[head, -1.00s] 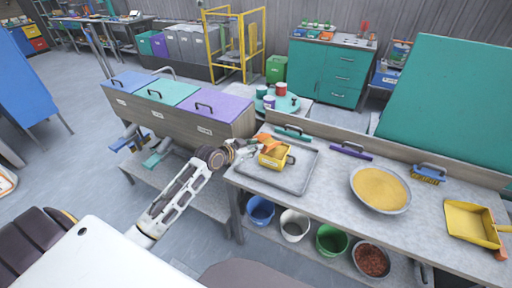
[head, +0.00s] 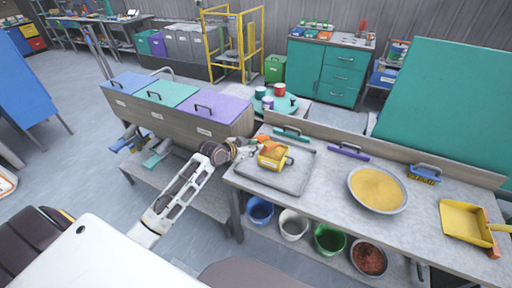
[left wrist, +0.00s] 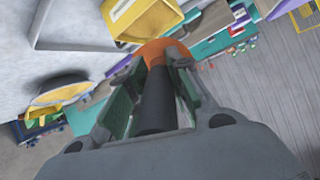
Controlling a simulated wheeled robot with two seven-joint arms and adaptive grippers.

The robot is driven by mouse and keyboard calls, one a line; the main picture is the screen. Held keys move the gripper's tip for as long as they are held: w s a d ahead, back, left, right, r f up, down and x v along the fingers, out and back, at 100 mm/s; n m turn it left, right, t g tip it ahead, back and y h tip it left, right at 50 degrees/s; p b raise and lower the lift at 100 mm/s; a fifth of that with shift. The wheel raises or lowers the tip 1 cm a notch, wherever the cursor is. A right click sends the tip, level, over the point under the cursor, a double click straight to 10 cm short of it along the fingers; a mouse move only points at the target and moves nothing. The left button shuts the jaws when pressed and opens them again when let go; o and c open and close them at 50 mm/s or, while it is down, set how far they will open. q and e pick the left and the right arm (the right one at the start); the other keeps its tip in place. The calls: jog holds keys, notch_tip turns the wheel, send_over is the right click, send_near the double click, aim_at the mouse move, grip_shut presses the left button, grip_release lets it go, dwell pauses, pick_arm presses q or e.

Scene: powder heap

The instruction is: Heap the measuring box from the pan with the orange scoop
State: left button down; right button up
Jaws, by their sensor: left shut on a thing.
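The yellow measuring box (head: 270,161) stands on a grey tray (head: 291,188) near the left end of the bench. My left gripper (head: 247,148) is shut on the orange scoop (head: 265,141), just left of and close to the box. In the left wrist view the scoop's dark handle lies between the fingers (left wrist: 155,95), and its orange head (left wrist: 165,48) is beside or over the box (left wrist: 145,20); I cannot tell if they touch. The scoop's contents are hidden. The round pan (head: 352,184) of yellow powder stands further right. My right gripper is not in view.
A green-handled tool (head: 291,134) and a purple-handled one (head: 348,152) lie along the back. A blue brush (head: 426,172) and a yellow dustpan (head: 462,222) are at the right. Buckets, one blue (head: 260,211), stand below. Bench between tray and pan is clear.

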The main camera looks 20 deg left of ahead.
pick_arm(q)
jog(key=shift+w+r+g+y+p, duration=0.3)
jog(key=shift+r+p, duration=0.1)
jog(key=shift+p, duration=0.3)
jog(key=shift+w+d+r+p, duration=0.1)
jog(key=shift+r+p, duration=0.05)
jog(key=shift+p, duration=0.3)
jog(key=shift+w+d+r+g+p, duration=0.1)
jog(key=shift+w+r+g+p, duration=0.2)
jog(key=shift+g+p, duration=0.15)
jog(key=shift+w+r+g+p, duration=0.1)
jog(key=shift+r+g+p, duration=0.15)
jog(key=shift+p, duration=0.1)
jog(key=shift+w+d+r+g+y, duration=0.2)
jog(key=shift+w+r+g+y, duration=0.1)
jog(key=shift+w+r+g, duration=0.15)
jog(key=shift+w+d+r+g, duration=0.15)
jog(key=shift+w+r+g, duration=0.25)
jog(key=shift+g, duration=0.05)
jog(key=shift+r, duration=0.1)
jog(key=shift+w, duration=0.2)
jog(key=shift+w+d+r+g, duration=0.1)
jog(key=shift+w+r+g, duration=0.05)
jog(key=shift+g, duration=0.15)
